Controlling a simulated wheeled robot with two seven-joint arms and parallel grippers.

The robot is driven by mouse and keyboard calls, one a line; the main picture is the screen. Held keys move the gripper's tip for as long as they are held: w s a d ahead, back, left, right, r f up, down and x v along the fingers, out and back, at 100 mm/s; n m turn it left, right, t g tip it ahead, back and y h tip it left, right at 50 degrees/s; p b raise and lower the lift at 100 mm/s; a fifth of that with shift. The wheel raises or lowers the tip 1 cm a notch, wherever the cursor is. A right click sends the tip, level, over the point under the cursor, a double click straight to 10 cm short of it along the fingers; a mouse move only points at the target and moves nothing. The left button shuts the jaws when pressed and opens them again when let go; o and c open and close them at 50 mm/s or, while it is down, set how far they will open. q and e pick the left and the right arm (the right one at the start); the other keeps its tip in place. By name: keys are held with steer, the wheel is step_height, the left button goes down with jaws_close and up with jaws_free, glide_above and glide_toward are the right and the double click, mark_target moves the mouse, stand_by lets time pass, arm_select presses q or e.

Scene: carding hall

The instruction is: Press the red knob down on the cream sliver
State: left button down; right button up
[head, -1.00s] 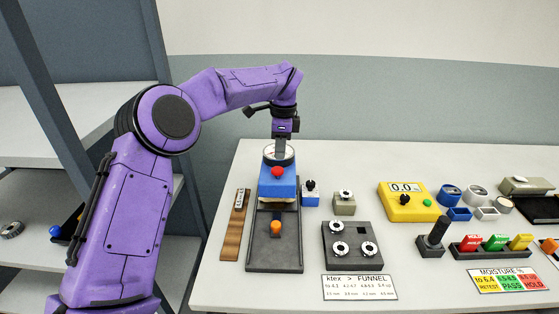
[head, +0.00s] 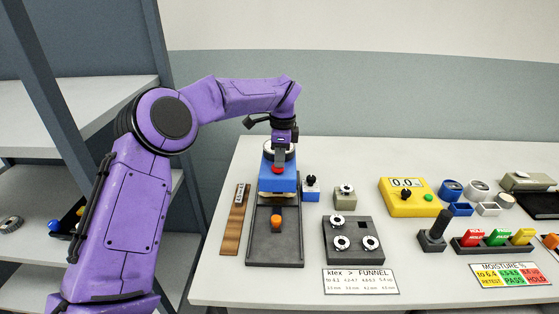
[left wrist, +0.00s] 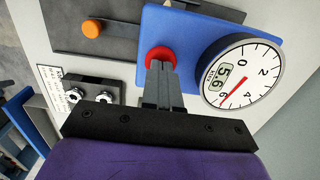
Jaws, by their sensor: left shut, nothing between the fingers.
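The red knob (head: 277,170) sits on top of the blue press head (head: 278,184), on a dark grey base (head: 261,235). My left gripper (head: 279,164) is shut and empty, pointing down with its fingertips at the knob. In the left wrist view the closed fingertips overlap the red knob (left wrist: 160,56) and appear to touch it. The round dial (left wrist: 242,75) beside it reads about 5.6. A thin pale edge, possibly the cream sliver (head: 277,194), shows under the front of the blue head; most of it is hidden. My right gripper is out of view.
An orange knob (head: 276,222) stands on the front of the base. A wooden strip (head: 235,220) lies to its left. A small blue block (head: 311,190) and a grey block with several round pieces (head: 353,240) are to its right. A yellow meter (head: 408,198) stands farther right.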

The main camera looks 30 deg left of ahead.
arm_select(q)
steer(key=shift+s+f, duration=0.15)
steer(key=shift+f, duration=0.2)
steer(key=shift+r, duration=0.2)
steer(key=r, duration=0.1)
steer(key=r+p, duration=0.1)
steer(key=r, duration=0.1)
steer(key=r+p, duration=0.1)
steer(key=shift+w+r, duration=0.3)
steer(key=shift+r, duration=0.1)
step_height(320, 180, up, 10)
steer(key=shift+d+f, duration=0.25)
steer(key=shift+d, duration=0.05)
steer(key=shift+w, duration=0.1)
